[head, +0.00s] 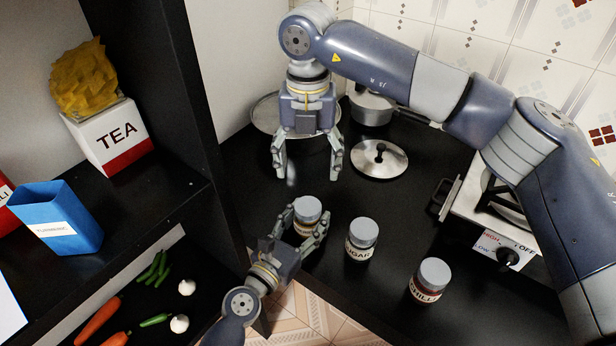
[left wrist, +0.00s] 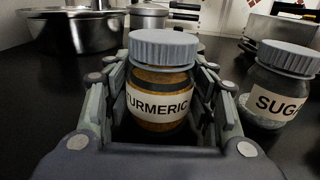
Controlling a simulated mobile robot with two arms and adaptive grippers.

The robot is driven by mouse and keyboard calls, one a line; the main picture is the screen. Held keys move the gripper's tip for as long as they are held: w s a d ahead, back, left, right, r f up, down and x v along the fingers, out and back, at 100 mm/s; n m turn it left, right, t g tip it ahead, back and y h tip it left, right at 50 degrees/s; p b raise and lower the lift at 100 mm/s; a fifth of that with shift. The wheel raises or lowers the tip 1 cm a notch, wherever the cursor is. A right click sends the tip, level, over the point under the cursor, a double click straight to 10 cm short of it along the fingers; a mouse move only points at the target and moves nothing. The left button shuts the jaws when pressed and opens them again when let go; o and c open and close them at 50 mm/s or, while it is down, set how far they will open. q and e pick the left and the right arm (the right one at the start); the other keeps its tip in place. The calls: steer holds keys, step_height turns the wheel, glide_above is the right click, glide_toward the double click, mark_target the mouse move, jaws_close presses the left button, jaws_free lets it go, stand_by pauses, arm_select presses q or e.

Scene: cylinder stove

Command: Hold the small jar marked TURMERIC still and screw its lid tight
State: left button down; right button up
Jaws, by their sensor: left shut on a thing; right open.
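The small turmeric jar (head: 306,229) stands upright on the black counter with its grey lid (head: 308,208) on top. In the left wrist view the TURMERIC label (left wrist: 158,104) faces me and the ridged lid (left wrist: 164,48) sits on the jar; I cannot tell how tight it is. My left gripper (head: 306,238) is shut on the jar's body, one finger on each side. My right gripper (head: 308,170) is open and empty, pointing down above the counter, behind and above the jar and apart from the lid.
The sugar jar (head: 361,240) stands close to the right of the turmeric jar, and the chilli jar (head: 429,281) farther right. A pot lid (head: 379,159), a pot (head: 371,108) and a large pan (head: 266,113) are at the back. A stove (head: 494,217) is at the right.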

steer(key=shift+r, duration=0.4)
arm_select(q)
steer(key=c, duration=0.6)
jaws_free()
steer(key=v, duration=1.2)
